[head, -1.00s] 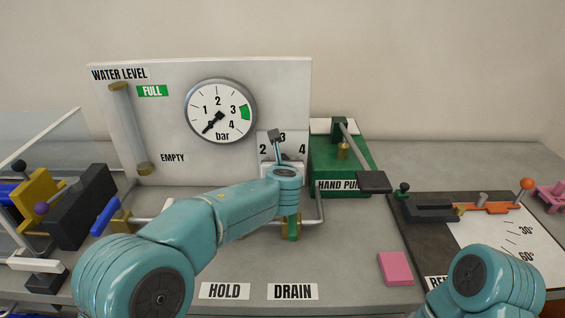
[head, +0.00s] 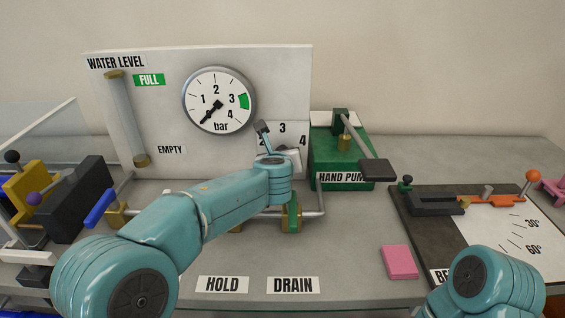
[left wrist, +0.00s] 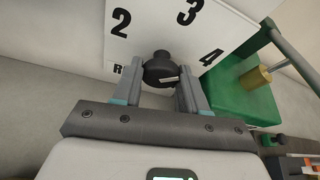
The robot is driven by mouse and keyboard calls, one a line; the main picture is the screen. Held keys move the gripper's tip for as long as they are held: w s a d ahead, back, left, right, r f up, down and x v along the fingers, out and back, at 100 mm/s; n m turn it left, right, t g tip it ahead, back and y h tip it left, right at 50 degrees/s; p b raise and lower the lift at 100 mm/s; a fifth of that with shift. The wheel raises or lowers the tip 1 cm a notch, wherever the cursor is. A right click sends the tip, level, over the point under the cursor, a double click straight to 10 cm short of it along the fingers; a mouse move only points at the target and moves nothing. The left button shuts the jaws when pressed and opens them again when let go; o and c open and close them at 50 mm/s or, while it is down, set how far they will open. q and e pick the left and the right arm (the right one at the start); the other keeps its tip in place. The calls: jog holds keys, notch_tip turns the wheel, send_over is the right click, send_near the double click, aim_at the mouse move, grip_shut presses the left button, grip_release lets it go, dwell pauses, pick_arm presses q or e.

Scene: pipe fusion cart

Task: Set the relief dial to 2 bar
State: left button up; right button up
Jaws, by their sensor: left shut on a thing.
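The relief dial is a black knob (left wrist: 161,64) in front of a white number plate (left wrist: 160,25) marked 2, 3 and 4. My left gripper (left wrist: 160,74) is shut on the knob, one finger on each side. A small pale mark shows on the knob, but I cannot tell which number it points to. In the head view the plate (head: 283,129) shows behind my left wrist, its 2 partly covered; the knob is hidden there. My right gripper is out of view; only a right arm link shows.
A pressure gauge (head: 219,101) has its needle at the lower left, below 1. The green hand pump (head: 330,150) stands right of the dial plate. A pink block (head: 399,262) lies on the bench. Pipes and a blue-handled valve (head: 101,208) are left of my arm.

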pick_arm(q)
jog(key=shift+n+h+b, duration=1)
jog(key=shift+n+b, duration=0.6)
jog(key=shift+b, duration=0.75)
jog(key=o, duration=1)
jog(key=shift+o, duration=0.2)
